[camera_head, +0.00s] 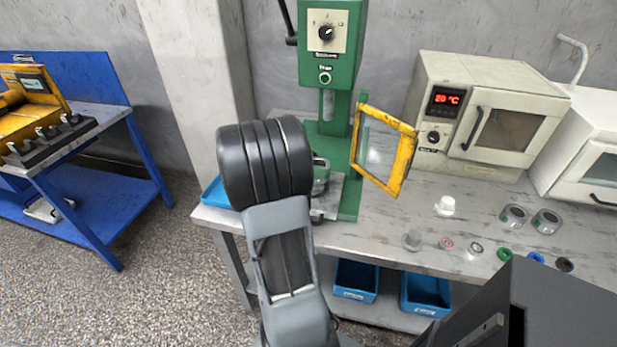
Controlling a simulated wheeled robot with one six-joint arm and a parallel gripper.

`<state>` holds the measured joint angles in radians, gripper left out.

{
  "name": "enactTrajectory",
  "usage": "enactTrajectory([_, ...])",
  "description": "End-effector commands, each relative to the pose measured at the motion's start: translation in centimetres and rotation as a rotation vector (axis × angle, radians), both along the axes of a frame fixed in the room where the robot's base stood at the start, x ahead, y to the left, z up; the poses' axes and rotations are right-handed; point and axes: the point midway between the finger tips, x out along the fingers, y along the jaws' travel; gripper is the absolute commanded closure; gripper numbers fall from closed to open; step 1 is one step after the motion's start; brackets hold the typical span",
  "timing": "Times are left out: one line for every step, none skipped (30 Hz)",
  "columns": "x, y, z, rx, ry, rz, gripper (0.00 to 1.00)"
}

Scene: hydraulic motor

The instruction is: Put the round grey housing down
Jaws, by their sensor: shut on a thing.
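A round grey housing (321,176) shows just right of my arm, at the green press (329,50), low over its base plate. My arm covers its left part. My gripper (317,213) is mostly hidden behind my arm, with only a small part showing by the press base. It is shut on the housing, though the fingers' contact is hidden. I cannot tell whether the housing touches the plate. The press's yellow-framed guard door (384,150) stands open to the right.
Two grey cylindrical parts (514,217), a white part (445,206) and several small rings lie on the workbench (390,225). An oven (480,115) stands at the back. A blue tray (214,193) sits at the left edge. Blue bins (356,281) are below.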

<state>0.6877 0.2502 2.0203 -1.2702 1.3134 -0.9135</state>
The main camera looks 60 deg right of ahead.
Motion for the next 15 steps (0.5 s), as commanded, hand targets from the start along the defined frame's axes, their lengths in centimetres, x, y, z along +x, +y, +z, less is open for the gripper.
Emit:
enactTrajectory([0.5,-0.1,-0.5,-0.001,0.000,0.001,0.65])
enactTrajectory([0.7,-0.2,-0.8,-0.001,0.000,0.001,0.65])
enactTrajectory([0.9,-0.2,-1.0,0.000,0.001,0.001,0.65])
enactTrajectory([1.0,-0.3,-1.2,-0.001,0.000,0.001,0.65])
enactTrajectory([1.1,-0.3,-1.3,-0.001,0.000,0.001,0.65])
enactTrajectory([1.2,-0.4,-1.4,-0.002,-0.001,0.001,0.65])
enactTrajectory([1.3,-0.4,-1.5,-0.002,-0.001,0.001,0.65])
enactTrajectory([1.3,-0.4,-1.5,-0.002,0.000,0.001,0.65])
enactTrajectory([1.4,-0.4,-1.6,-0.002,-0.001,0.001,0.65])
enactTrajectory([1.5,-0.4,-1.7,-0.002,0.000,0.001,0.65])
enactTrajectory([1.6,-0.4,-1.9,-0.002,-0.001,0.001,0.65])
enactTrajectory([1.8,-0.5,-2.1,-0.002,-0.001,0.001,0.65])
enactTrajectory([1.9,-0.5,-2.4,-0.001,0.000,0.001,0.65])
enactTrajectory([1.9,-0.5,-2.8,0.000,0.001,0.000,0.65])
enactTrajectory([1.8,-0.5,-3.3,0.001,0.003,0.001,0.65])
